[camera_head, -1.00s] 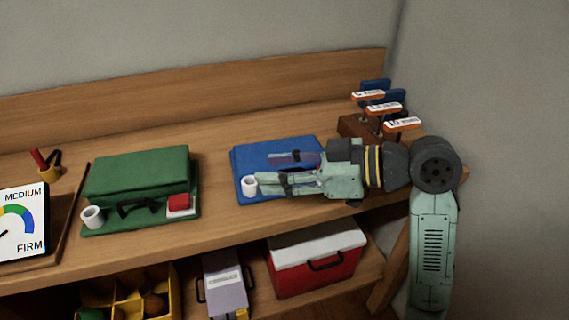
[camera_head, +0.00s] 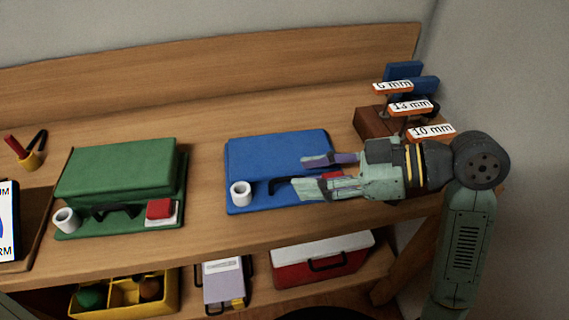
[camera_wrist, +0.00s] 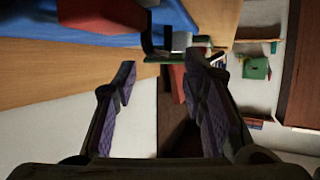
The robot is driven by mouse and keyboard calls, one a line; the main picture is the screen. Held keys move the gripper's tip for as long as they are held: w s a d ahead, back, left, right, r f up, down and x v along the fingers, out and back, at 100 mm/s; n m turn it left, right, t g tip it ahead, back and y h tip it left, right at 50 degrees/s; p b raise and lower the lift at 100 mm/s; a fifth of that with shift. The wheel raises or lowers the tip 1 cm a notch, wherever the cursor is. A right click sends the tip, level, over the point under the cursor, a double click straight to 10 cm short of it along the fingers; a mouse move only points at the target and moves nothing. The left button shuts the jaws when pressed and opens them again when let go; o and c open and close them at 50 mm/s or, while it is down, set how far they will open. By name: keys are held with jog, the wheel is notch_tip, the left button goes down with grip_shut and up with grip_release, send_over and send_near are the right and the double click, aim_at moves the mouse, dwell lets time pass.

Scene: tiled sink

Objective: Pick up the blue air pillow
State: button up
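The blue air pillow (camera_head: 275,150) is a thick blue block lying on a blue base (camera_head: 285,198) on the wooden bench, right of centre in the head view. A white cup (camera_head: 240,193) and a dark curved piece stand along its front edge. My gripper (camera_head: 298,172) comes in from the right, fingers apart and empty, with its tips overlapping the pillow's front right part in the picture. The gripper hides the pillow's front right corner and most of a red piece there. In the wrist view the open fingers (camera_wrist: 160,75) show nothing gripped; a blue surface (camera_wrist: 100,42) lies beyond them.
A green pillow (camera_head: 115,170) on a green base stands left. A wooden block with size tags (camera_head: 380,123) stands behind my gripper at the right. A red and white cooler (camera_head: 320,262) and a yellow divided box (camera_head: 125,297) sit on the lower shelf. Bench between the bases is clear.

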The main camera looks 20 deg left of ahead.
aim_at(282, 181)
jog(key=x, duration=0.1)
jog(key=p+x, duration=0.1)
jog(key=x, duration=0.3)
jog(key=shift+s+d+r+p, duration=0.1)
jog(key=shift+s+p, duration=0.25)
jog(key=shift+p, duration=0.05)
jog(key=shift+a+f, duration=0.25)
jog(key=shift+a, duration=0.1)
grip_shut()
